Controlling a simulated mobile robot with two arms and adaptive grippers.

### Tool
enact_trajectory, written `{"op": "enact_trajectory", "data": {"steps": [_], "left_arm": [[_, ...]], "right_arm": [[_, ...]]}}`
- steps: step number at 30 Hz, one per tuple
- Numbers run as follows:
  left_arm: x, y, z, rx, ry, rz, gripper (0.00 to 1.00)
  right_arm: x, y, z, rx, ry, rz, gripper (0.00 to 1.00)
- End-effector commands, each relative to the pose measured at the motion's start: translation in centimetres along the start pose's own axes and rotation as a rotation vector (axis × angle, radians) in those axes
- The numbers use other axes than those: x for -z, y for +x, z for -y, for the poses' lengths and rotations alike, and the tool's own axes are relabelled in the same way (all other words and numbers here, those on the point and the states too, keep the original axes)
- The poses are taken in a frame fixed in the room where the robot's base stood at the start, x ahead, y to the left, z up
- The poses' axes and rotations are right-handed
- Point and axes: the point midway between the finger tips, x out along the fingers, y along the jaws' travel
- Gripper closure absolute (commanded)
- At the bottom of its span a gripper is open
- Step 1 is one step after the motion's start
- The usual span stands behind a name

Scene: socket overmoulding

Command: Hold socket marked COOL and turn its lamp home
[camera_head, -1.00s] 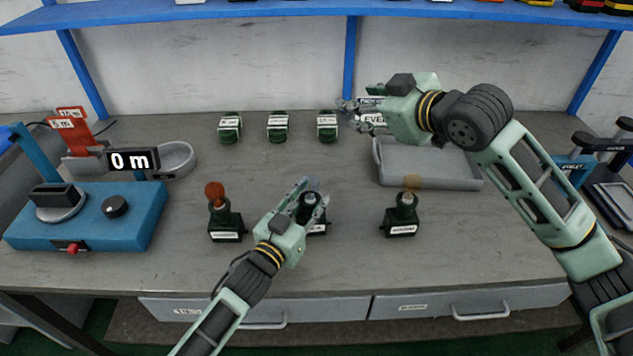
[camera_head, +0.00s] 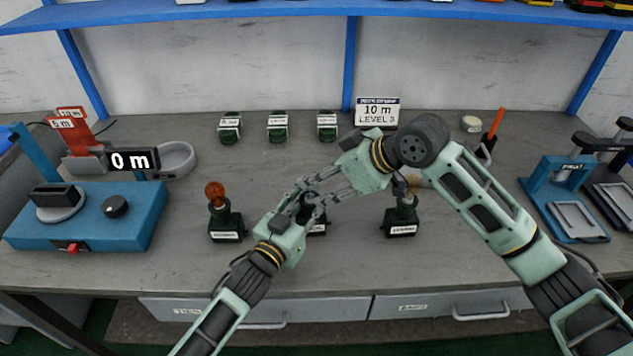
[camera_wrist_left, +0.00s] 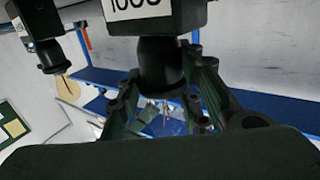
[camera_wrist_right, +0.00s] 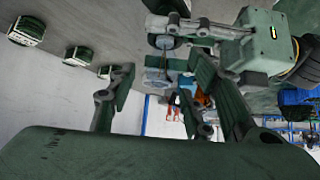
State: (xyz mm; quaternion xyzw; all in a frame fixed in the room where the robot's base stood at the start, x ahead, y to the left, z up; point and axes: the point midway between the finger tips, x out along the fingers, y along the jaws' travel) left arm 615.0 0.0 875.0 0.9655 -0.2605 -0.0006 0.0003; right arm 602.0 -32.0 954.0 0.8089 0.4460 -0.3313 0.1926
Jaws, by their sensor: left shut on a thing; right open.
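The middle socket (camera_head: 317,229) stands on the bench, mostly hidden by my grippers in the head view. In the left wrist view its dark body (camera_wrist_left: 160,25) carries an upside-down, cut-off label that seems to read COOL. My left gripper (camera_head: 311,204) is shut on this socket. A greyish, clear lamp (camera_wrist_right: 163,42) shows above the left gripper in the right wrist view. My right gripper (camera_wrist_right: 160,85) is open, its fingers either side of the line to the lamp. In the head view its fingertips are close to the lamp; contact cannot be told.
A socket with an orange-red lamp (camera_head: 215,190) stands left; another socket (camera_head: 401,224) stands right, its lamp close under my right arm. A blue device (camera_head: 100,218) occupies the left. The front bench strip is clear.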

Motion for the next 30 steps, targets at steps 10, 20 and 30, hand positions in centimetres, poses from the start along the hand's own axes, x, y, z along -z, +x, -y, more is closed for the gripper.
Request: {"op": "enact_trajectory", "data": {"steps": [10,20,30], "left_arm": [[0.1,0.0,0.0,0.000,0.000,-0.002,0.95],[0.1,0.0,0.0,0.000,0.000,-0.002,0.95],[0.1,0.0,0.0,0.000,0.000,-0.002,0.95]], "right_arm": [[0.0,3.0,0.0,-0.001,-0.001,0.000,0.54],[0.0,3.0,0.0,-0.002,-0.001,0.000,0.62],[0.0,3.0,-0.1,-0.004,0.000,0.000,0.91]]}}
